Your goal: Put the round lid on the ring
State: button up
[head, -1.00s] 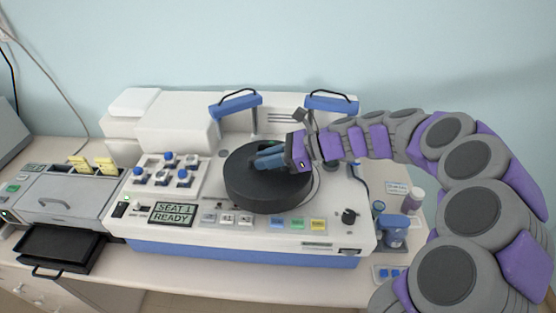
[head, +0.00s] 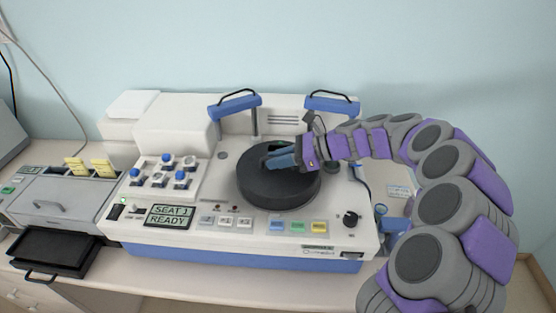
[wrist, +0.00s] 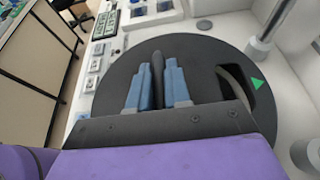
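The round lid (head: 278,190) is a thick dark disc over the middle of the white machine. It also fills much of the wrist view (wrist: 205,65). My gripper (head: 270,160) reaches in from the right, its blue fingers shut on the lid's thin upright handle (wrist: 157,75). The lid looks about level. A notch at its right in the wrist view shows a green triangle (wrist: 257,84) and a pale curved edge. The ring is mostly or wholly hidden under the lid. I cannot tell whether the lid touches it.
Two blue clamp-like parts (head: 235,106) (head: 332,104) stand on posts behind the lid. A display (head: 170,216) reading "SEAT 1 READY", buttons and a black knob (head: 351,219) line the front. A grey unit with a black tray (head: 55,250) stands left. Bottles are partly behind my arm.

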jog(key=o, duration=0.5)
jog(key=shift+c, duration=0.2)
jog(key=p+v, duration=0.2)
jog(key=v, duration=1)
jog(key=s+a+r+n+g+h, duration=0.1)
jog(key=s+a+n+h, duration=0.1)
jog(key=s+n, duration=0.35)
jog(key=s+a+n+g+h, duration=0.1)
jog(key=s+a+n+h, duration=0.1)
jog(key=s, duration=0.6)
jog(key=s+a+r+n+g+h, duration=0.1)
jog(key=s+a+n+h, duration=0.15)
jog(key=s, duration=0.35)
jog(key=s+d+f+n+h, duration=0.3)
jog(key=s+d, duration=0.3)
jog(key=s, duration=0.4)
jog(key=s+d+f+n+h, duration=0.4)
jog(key=s+d+n, duration=0.1)
jog(key=s, duration=0.5)
jog(key=shift+d+f+t, duration=0.2)
jog(key=shift+d+t, duration=0.2)
